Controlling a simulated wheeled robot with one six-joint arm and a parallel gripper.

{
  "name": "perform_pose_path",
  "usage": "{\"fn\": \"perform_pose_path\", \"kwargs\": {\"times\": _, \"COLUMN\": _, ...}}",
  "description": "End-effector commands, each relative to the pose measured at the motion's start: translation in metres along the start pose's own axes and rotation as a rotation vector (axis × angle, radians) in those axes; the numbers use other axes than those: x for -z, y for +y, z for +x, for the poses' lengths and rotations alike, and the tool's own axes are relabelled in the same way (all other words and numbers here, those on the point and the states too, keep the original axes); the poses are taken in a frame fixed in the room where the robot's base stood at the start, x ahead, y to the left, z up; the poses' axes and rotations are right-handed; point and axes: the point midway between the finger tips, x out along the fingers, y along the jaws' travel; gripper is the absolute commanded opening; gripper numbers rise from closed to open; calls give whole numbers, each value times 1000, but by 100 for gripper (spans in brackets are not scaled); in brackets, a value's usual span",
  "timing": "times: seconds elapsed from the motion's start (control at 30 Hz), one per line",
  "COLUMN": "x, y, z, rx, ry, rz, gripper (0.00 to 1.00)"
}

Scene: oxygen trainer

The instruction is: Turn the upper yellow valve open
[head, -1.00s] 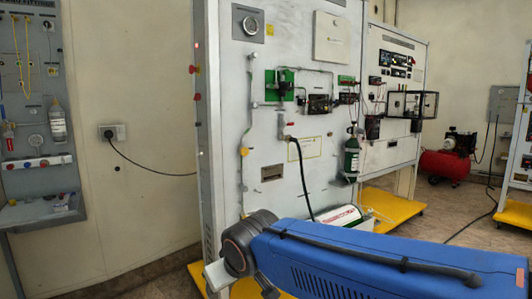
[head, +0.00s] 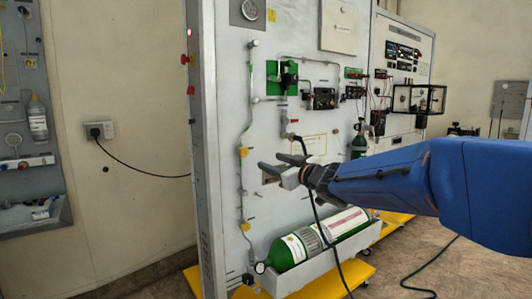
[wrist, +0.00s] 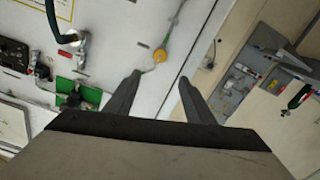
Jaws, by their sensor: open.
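The upper yellow valve (head: 243,152) is a small yellow knob on the thin vertical pipe near the left edge of the white panel (head: 225,90). It also shows in the wrist view (wrist: 160,55), ahead of my fingertips and between them, nearer the left one. A lower yellow valve (head: 245,226) sits on the same pipe. My gripper (head: 280,169) is open and empty, to the right of the upper valve and slightly below it in the head view. It appears in front of the panel and apart from the valve. The wrist view shows both gripper fingers (wrist: 158,80) spread.
A green cylinder (head: 290,250) lies in a grey tray low on the panel. A dark hose (head: 312,195) hangs behind my gripper. Green and black fittings (head: 288,75) stand out on the panel's upper part. A wall unit (head: 30,160) is at far left.

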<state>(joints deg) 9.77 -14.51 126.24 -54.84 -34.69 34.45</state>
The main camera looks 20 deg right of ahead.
Motion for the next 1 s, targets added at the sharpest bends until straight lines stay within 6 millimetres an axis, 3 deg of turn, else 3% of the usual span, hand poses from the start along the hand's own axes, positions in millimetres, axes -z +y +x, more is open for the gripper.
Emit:
{"fn": "perform_pose_path", "kwargs": {"times": 0.17, "x": 0, "y": -1, "z": 15, "rx": 5, "ry": 1, "rz": -1, "gripper": 49}}
{"fn": "perform_pose_path", "kwargs": {"times": 1.0, "x": 0, "y": -1, "z": 150, "rx": 2, "ry": 0, "rz": -1, "gripper": 49}}
